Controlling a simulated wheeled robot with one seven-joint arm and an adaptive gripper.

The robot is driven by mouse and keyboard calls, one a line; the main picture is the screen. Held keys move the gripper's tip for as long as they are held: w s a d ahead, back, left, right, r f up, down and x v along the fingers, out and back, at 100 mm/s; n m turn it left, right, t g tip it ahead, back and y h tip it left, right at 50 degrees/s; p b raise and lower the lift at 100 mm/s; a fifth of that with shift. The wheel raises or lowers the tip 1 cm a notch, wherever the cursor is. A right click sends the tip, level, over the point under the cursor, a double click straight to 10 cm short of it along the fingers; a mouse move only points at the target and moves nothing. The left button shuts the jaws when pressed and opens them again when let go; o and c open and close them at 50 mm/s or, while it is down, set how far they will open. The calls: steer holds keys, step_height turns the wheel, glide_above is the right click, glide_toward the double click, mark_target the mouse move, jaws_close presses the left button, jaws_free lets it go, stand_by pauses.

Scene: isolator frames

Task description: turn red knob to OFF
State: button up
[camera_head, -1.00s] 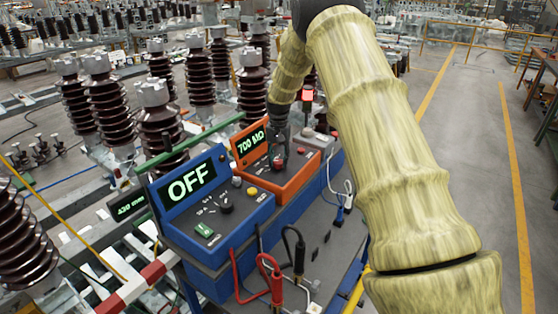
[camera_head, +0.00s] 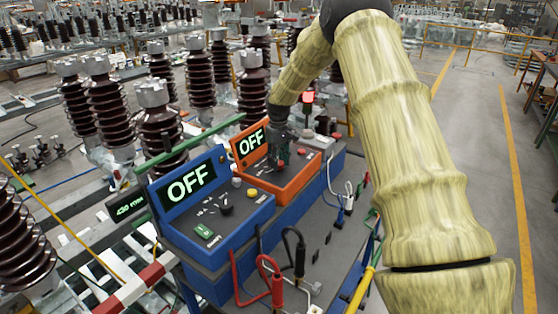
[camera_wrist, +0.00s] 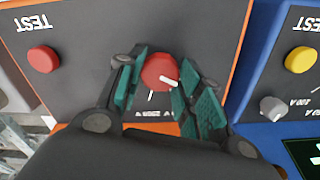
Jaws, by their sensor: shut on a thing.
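The red knob (camera_wrist: 160,72) sits on the dark panel of the orange meter box (camera_head: 291,184). In the wrist view its white pointer mark points to the lower right. My gripper (camera_wrist: 158,82) has its green-padded fingers on both sides of the knob and is shut on it. The orange box's display (camera_head: 251,143) reads OFF in green.
A blue meter box (camera_head: 205,190) stands left of the orange one, its display also OFF. A red TEST button (camera_wrist: 43,60) is beside the knob. Red and black cables (camera_head: 272,280) stand in front. Brown insulators (camera_head: 160,125) stand behind.

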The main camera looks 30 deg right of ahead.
steer(key=shift+o, duration=0.2)
steer(key=shift+w+f+n, duration=0.15)
steer(key=shift+n, duration=0.45)
steer(key=shift+c, duration=0.2)
steer(key=o, duration=0.8)
steer(key=shift+o, duration=1.2)
steer(key=shift+w+f, duration=0.15)
steer(key=shift+d, duration=0.1)
steer(key=shift+r, duration=0.2)
step_height(320, 180, up, 12)
steer(key=shift+f, duration=0.15)
